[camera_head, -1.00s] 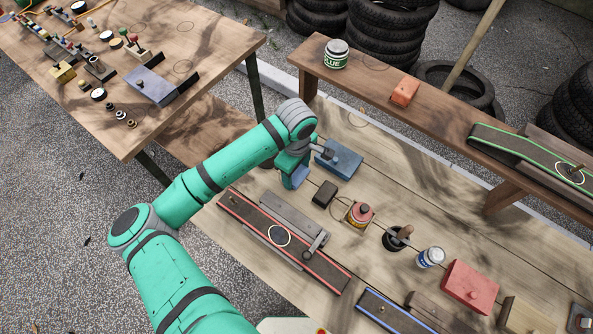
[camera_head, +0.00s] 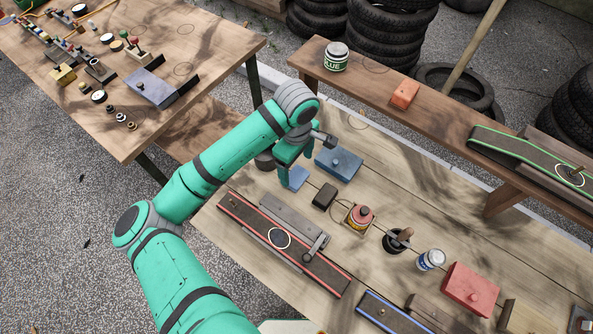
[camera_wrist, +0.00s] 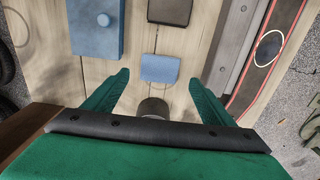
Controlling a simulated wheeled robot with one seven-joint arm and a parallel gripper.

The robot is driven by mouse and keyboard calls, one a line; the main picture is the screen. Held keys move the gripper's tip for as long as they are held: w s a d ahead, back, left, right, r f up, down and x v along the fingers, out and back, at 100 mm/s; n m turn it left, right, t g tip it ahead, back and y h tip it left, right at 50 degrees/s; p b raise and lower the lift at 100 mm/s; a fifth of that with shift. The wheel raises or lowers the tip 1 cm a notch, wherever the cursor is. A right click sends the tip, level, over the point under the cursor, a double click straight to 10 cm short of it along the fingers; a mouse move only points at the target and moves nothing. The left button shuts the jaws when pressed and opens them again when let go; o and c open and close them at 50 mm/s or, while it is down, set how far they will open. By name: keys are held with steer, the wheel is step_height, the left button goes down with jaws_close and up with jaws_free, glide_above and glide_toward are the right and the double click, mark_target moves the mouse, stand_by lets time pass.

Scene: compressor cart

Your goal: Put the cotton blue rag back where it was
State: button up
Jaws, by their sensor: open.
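The blue rag (camera_head: 298,178), a small folded block-like pad, lies on the wooden bench between the grey-blue knobbed box and the red-edged track. It also shows in the wrist view (camera_wrist: 160,68), just beyond my fingertips. My gripper (camera_head: 284,174) is open and empty; in the wrist view its two green fingers (camera_wrist: 158,82) are spread apart, with the rag clear ahead of them. In the head view my gripper partly hides the rag's left side.
A blue box with a knob (camera_head: 339,163) and a dark block (camera_head: 324,196) stand close to the rag. A dark round object (camera_wrist: 153,107) shows between my fingers, lower in the wrist view. The red-edged track (camera_head: 320,268) lies in front. A raised shelf (camera_head: 450,115) runs behind.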

mark_target(296, 177)
step_height(296, 177, up, 6)
